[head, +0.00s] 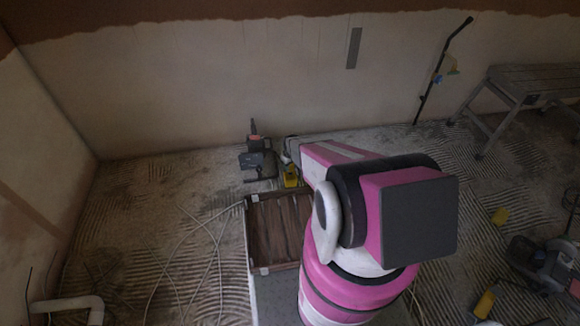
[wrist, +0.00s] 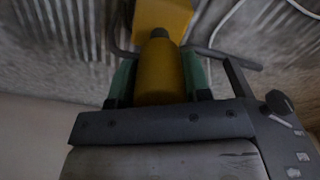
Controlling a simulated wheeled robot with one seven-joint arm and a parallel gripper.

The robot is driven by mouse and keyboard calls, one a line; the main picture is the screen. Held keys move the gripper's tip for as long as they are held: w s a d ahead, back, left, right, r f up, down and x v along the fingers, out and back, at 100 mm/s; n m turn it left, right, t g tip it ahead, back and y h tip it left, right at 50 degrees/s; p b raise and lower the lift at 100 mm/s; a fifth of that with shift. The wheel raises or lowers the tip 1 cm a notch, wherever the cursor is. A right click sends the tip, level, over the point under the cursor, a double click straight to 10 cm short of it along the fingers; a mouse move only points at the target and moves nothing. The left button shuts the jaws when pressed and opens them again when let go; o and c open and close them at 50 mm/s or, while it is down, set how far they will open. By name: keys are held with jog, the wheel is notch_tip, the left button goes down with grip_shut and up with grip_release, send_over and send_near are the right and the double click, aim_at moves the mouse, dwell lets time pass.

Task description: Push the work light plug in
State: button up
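The yellow plug (wrist: 160,72) sits between the green-padded fingers of my gripper (wrist: 160,82) in the wrist view. Both pads lie against its sides, so my gripper appears shut on it. The plug's grey-green narrow end points at a yellow block (wrist: 163,14) just beyond it. I cannot tell whether the plug's end touches or enters that block. In the head view a small yellow thing (head: 291,177) shows at the end of my pink arm, near the floor. My fingers are too small and covered to make out there.
A dark tool-like thing (head: 258,161) stands left of the yellow thing. A grey tube frame (wrist: 228,62) passes close to my gripper. A crate (head: 249,225) with dark contents is near my arm. A pale cable (head: 218,240) loops over the floor. A bench (head: 530,82) stands right.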

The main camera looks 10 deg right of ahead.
aim_at(290, 175)
jog(key=c, duration=0.6)
jog(key=shift+o, duration=0.2)
jog(key=shift+f, duration=2.8)
jog(key=o, duration=1.2)
jog(key=shift+o, duration=0.5)
jog(key=shift+r, duration=0.1)
notch_tip(290, 175, up, 11)
jog(key=shift+f, duration=0.15)
